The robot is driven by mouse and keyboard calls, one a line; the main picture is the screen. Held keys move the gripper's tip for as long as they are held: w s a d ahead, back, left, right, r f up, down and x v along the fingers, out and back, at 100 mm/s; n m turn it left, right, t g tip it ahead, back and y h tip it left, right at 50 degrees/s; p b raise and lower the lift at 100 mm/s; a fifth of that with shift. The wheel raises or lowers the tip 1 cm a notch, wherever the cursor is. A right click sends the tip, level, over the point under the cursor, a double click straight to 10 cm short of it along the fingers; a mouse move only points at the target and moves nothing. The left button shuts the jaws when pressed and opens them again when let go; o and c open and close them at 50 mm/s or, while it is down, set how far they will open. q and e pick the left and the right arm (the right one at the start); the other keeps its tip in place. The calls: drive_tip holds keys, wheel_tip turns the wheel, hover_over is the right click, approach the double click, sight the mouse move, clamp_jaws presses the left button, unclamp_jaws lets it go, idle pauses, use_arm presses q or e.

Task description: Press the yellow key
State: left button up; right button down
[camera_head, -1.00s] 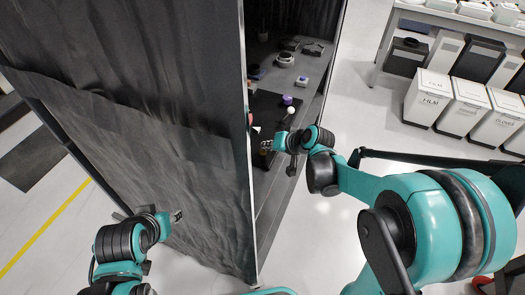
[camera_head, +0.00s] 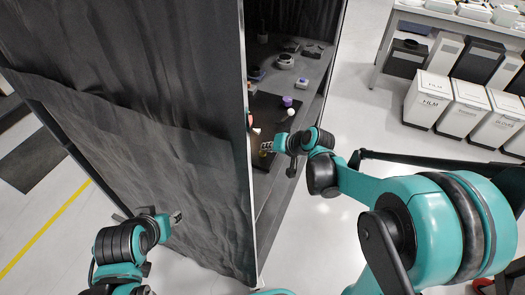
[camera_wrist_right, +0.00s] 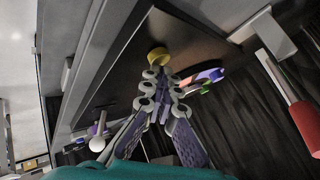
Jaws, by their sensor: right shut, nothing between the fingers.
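The yellow key (camera_wrist_right: 158,57) is a short round yellow piece on a dark panel in the right wrist view. My right gripper (camera_wrist_right: 160,76) is shut and empty, its fingertips right at the key; I cannot tell whether they touch it. In the head view my right gripper (camera_head: 266,147) reaches into the curtained enclosure past its edge post. The key is not clear in that view. My left gripper (camera_head: 176,216) is outside, in front of the black curtain; its fingers are too small to judge.
A white ball (camera_head: 290,111) and a purple knob (camera_head: 287,101) stand close to my right gripper. The right wrist view also shows a multicoloured disc (camera_wrist_right: 208,76) and a red handle (camera_wrist_right: 306,124). The black curtain (camera_head: 130,110) and metal post (camera_head: 247,150) stand between my arms.

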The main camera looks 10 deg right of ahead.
drive_tip(key=shift+r, duration=0.35)
wheel_tip(320, 180, up, 6)
drive_tip(key=p, duration=0.5)
idle(0.4)
drive_tip(key=s+d+n+h, duration=0.1)
drive_tip(key=s+d+h, duration=0.1)
drive_tip(key=s, duration=0.9)
drive_tip(key=s+d+r+n+h+b, duration=0.1)
drive_tip(key=s+d+h, duration=0.1)
drive_tip(key=s, duration=0.8)
drive_tip(key=shift+s+d+r+n+g+h, duration=0.15)
drive_tip(key=shift+s+d+n+g+h, duration=0.15)
drive_tip(key=shift+s+h, duration=0.1)
